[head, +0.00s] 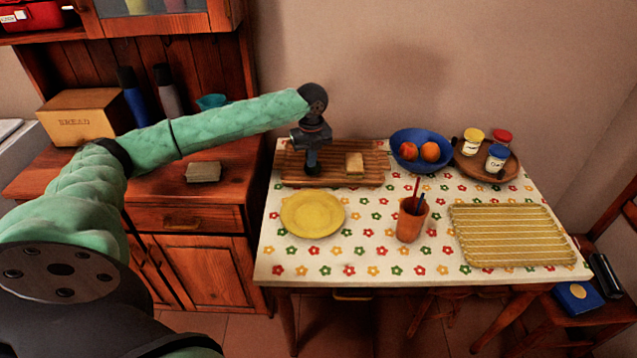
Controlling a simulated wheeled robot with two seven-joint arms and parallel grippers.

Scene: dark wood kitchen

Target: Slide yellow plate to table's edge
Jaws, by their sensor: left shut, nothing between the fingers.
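The yellow plate (312,214) lies flat on the left part of the table (345,258), which has a white cloth with coloured flowers. Bare cloth shows between the plate and the table's left and front edges. My left gripper (312,170) points down over the wooden slatted board (340,178), just behind the plate's far rim. It is shut and empty. It looks apart from the plate; whether its tips touch the board is hard to tell. My right gripper is not in view.
A sandwich-like piece (354,163) lies on the board. An orange cup (411,219) with utensils stands right of the plate. A blue fruit bowl (422,150), a round tray (486,162) with jars and a woven mat (512,235) are farther right. Cloth before the plate is clear.

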